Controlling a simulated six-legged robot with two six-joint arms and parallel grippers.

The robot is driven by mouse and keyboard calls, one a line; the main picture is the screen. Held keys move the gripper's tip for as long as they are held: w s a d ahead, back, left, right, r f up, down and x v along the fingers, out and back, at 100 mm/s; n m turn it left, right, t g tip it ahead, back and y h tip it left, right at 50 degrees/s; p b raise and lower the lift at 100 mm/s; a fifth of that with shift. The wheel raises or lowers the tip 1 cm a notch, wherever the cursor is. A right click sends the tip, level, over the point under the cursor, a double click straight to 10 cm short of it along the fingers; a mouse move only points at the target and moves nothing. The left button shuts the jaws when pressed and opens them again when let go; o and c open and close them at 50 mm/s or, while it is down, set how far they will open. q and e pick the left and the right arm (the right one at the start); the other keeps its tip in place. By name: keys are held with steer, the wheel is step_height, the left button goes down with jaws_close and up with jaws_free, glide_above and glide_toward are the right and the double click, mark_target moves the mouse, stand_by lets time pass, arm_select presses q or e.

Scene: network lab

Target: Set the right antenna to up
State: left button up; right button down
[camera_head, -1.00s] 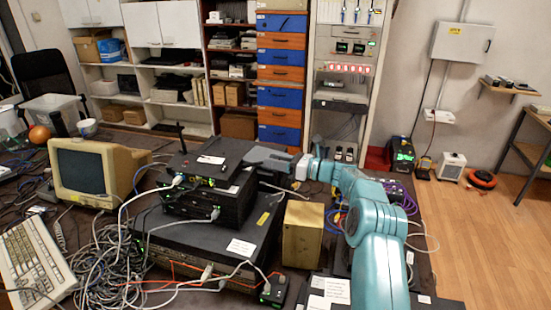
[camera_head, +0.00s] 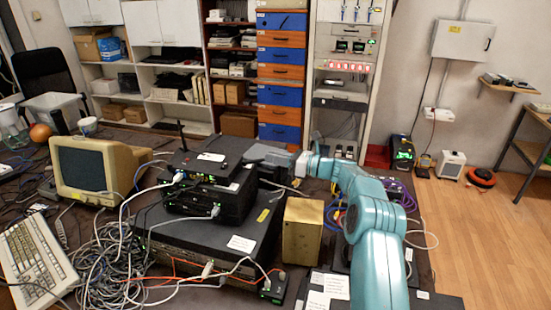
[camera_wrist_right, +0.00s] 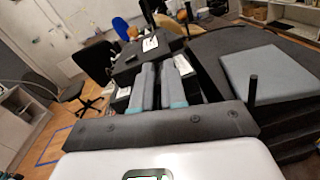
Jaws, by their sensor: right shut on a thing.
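The black router (camera_head: 205,168) lies on top of a stack of dark devices, with a white label on it. Its left antenna (camera_head: 182,136) stands upright at the back left. My right gripper (camera_head: 250,153) reaches in from the right, level with the router's back right corner. In the right wrist view its two grey fingers (camera_wrist_right: 160,68) lie close together on a dark thing, which seems to be the right antenna. The fingers hide most of it, so I cannot tell its angle. My left gripper is not in view.
A gold box (camera_head: 302,231) stands right of the stack, below my right arm. An old monitor (camera_head: 90,169) and a keyboard (camera_head: 35,262) are at the left. Tangled cables (camera_head: 115,265) fill the table's front left. Cables plug into the router's front.

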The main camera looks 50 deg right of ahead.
stand_by(0.9)
steer(key=r+g+p, duration=0.1)
steer(key=p, duration=0.1)
steer(key=w+r+g+p, duration=0.1)
steer(key=p, duration=0.2)
steer(key=a+r+p, duration=0.1)
steer(key=p, duration=0.1)
steer(key=shift+w+r+g+h+p, duration=0.2)
steer(key=shift+r+g+h+p, duration=0.15)
steer(key=shift+r+g+h, duration=0.05)
steer(key=shift+w+f+g+b, duration=0.25)
steer(key=shift+g+b, duration=0.15)
steer(key=shift+b, duration=0.05)
steer(key=shift+w+a+r+g+h, duration=0.3)
steer(key=shift+w+r+g+h, duration=0.15)
steer(key=shift+g+h, duration=0.3)
steer(key=c, duration=1.2)
jaws_free()
steer(key=shift+d, duration=0.1)
